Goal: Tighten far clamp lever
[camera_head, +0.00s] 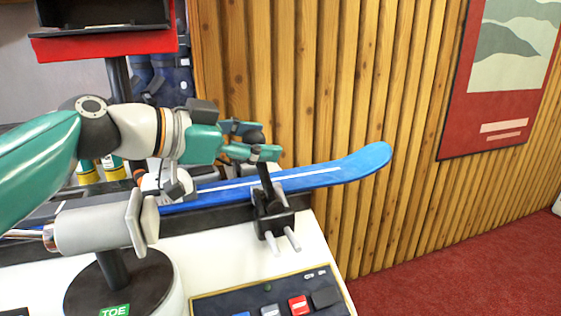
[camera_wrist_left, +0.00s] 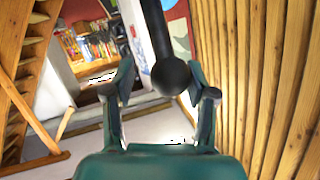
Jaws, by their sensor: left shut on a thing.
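The far clamp (camera_head: 272,222) is a black vise near the right end of the bench. Its black lever (camera_head: 265,177) rises from it, leaning slightly left at the top, and ends in a dark ball knob (camera_head: 255,137). My left gripper (camera_head: 252,150), with teal fingers, is shut on the lever at its knob end. In the left wrist view the knob (camera_wrist_left: 171,77) sits between the two fingers of the left gripper (camera_wrist_left: 163,88). A blue ski (camera_head: 330,174) lies across the clamp, its tip upturned at the right. My right gripper is not in view.
A grey cylindrical fixture (camera_head: 95,226) stands on a round dark base marked TOE at the left. A control panel (camera_head: 219,308) with coloured buttons lies at the front edge. A ribbed wooden wall (camera_head: 340,110) stands close behind the ski. Red floor (camera_head: 470,255) is free at the right.

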